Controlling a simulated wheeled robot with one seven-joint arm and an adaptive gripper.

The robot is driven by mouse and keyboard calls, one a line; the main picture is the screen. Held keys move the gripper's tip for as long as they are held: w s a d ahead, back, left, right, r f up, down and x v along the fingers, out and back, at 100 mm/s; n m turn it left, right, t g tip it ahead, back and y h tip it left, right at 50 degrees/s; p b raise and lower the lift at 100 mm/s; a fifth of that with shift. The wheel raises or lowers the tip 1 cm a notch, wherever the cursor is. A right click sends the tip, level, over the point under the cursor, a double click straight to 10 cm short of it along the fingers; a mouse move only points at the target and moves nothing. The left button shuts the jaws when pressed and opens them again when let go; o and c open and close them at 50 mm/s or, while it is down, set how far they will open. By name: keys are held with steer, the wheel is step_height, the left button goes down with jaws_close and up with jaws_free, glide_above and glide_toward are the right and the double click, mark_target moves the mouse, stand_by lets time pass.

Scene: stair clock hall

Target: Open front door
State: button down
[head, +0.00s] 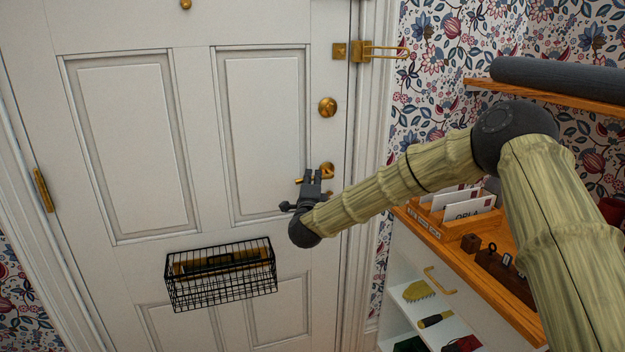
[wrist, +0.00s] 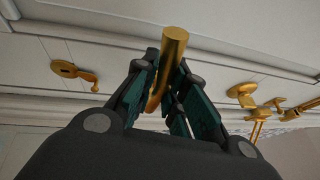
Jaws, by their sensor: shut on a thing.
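The front door (head: 207,70) is white and panelled, and it sits flush in its frame with no visible gap. Its brass lever handle (head: 327,170) is on the right side. My gripper (head: 312,180) is at the lever. In the wrist view, my gripper (wrist: 167,95) is shut around the brass lever (wrist: 172,50), whose end sticks out past the fingers. Part of the lever is hidden by the fingers. A round brass knob (head: 327,107) is above the handle. A brass keyhole piece (wrist: 70,70) shows in the wrist view.
A brass swing-bar guard (head: 385,50) points right, away from the door. A brass hinge (head: 43,190) is on the left edge. A black wire basket (head: 222,290) hangs low on the door. A wooden-topped cabinet (head: 500,275) stands at the right, below a shelf (head: 560,97).

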steer(key=shift+w+d+f+n+t+y+b, duration=0.15)
steer(key=shift+f+n+t+y+b, duration=0.4)
steer(key=shift+n+b, duration=0.9)
steer(key=shift+d+f+n+t+y+b, duration=0.3)
steer(key=shift+f+n+y+b, duration=0.55)
steer(key=shift+n, duration=0.9)
steer(key=shift+w+d+f+n+t+y+b, duration=0.15)
steer(key=shift+f+n+t+y+b, duration=0.3)
steer(key=shift+n+b, duration=1.05)
steer(key=shift+d+y, duration=0.1)
steer(key=shift+y, duration=0.15)
steer(key=shift+s, duration=0.1)
